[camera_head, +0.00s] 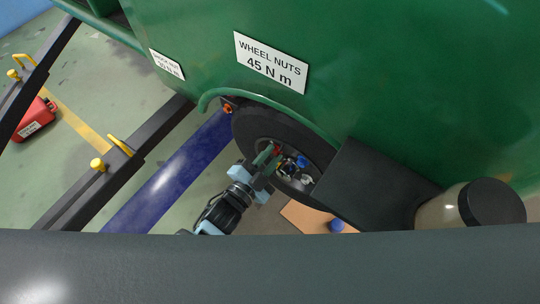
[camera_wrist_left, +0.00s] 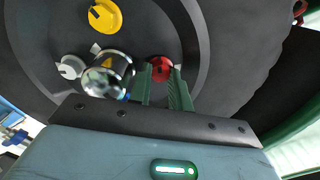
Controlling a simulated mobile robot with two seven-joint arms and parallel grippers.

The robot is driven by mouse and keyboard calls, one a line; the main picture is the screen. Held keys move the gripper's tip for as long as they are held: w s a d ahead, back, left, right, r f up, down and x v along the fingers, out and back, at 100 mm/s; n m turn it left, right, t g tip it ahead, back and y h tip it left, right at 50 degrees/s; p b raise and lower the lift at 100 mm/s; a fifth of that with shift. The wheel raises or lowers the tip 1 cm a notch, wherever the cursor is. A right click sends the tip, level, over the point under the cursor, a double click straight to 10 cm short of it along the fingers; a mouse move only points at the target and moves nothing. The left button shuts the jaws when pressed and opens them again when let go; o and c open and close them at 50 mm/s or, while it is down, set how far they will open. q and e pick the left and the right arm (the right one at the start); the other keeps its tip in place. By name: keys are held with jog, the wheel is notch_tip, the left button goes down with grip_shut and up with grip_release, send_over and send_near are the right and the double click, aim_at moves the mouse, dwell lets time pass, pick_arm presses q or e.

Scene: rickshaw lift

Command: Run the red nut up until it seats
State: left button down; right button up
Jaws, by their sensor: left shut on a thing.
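The red nut (camera_wrist_left: 158,68) sits on the dark wheel face (camera_wrist_left: 40,30) in the left wrist view, between the two green fingers of my left gripper (camera_wrist_left: 161,82). The gripper is shut on it. Whether the nut touches the wheel face is hidden. My right gripper is not in view.
A silver hub (camera_wrist_left: 108,75), a yellow nut (camera_wrist_left: 104,15) and a light grey nut (camera_wrist_left: 70,67) are beside the fingers. A green body (camera_head: 400,80) with a "WHEEL NUTS 45 N m" label (camera_head: 271,62) overhangs the wheel. A blue beam (camera_head: 170,180) runs left of my arm.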

pick_arm(q)
jog(key=m, duration=0.5)
jog(key=shift+s+f+m+b, duration=0.1)
jog(key=shift+f+m+b, duration=0.05)
jog(key=shift+m+b, duration=0.2)
jog(key=m+b, duration=0.1)
jog(key=m, duration=0.5)
jog(key=shift+f, duration=0.1)
jog(key=shift+b, duration=0.3)
jog(key=c, duration=1.3)
grip_release()
jog(key=v, duration=0.8)
